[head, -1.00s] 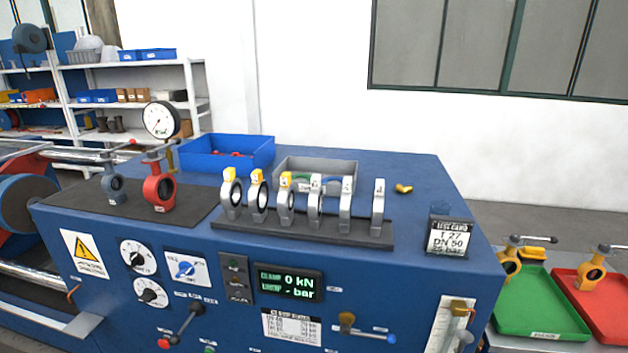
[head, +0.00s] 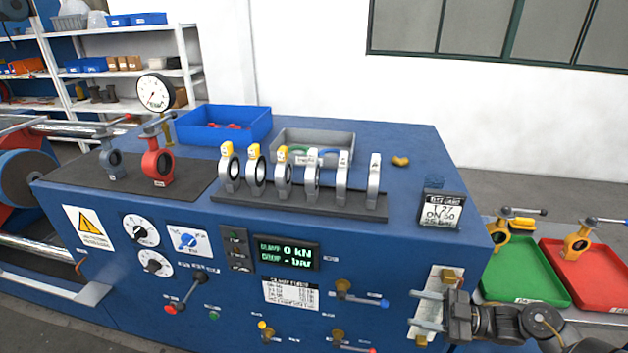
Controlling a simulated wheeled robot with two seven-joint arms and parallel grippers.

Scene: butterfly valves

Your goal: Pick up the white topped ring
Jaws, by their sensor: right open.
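Several upright grey rings stand in a row on a dark rack (head: 300,202) on top of the blue bench. The three on the left have yellow tops, such as the leftmost ring (head: 229,172). The three on the right have white or pale tops: one ring (head: 312,178), a second ring (head: 343,182) and the rightmost ring (head: 374,182). I cannot tell clearly how these three tops differ. My right gripper (head: 422,309) is open and empty at the lower right, in front of the bench and below the rack. My left gripper is out of view.
A grey bin (head: 325,141) and a blue bin (head: 222,128) stand behind the rack. A test card (head: 441,210) stands to its right. Red and grey valves stand on a mat at left. Knobs and levers stick out of the bench front. Green and red trays are at right.

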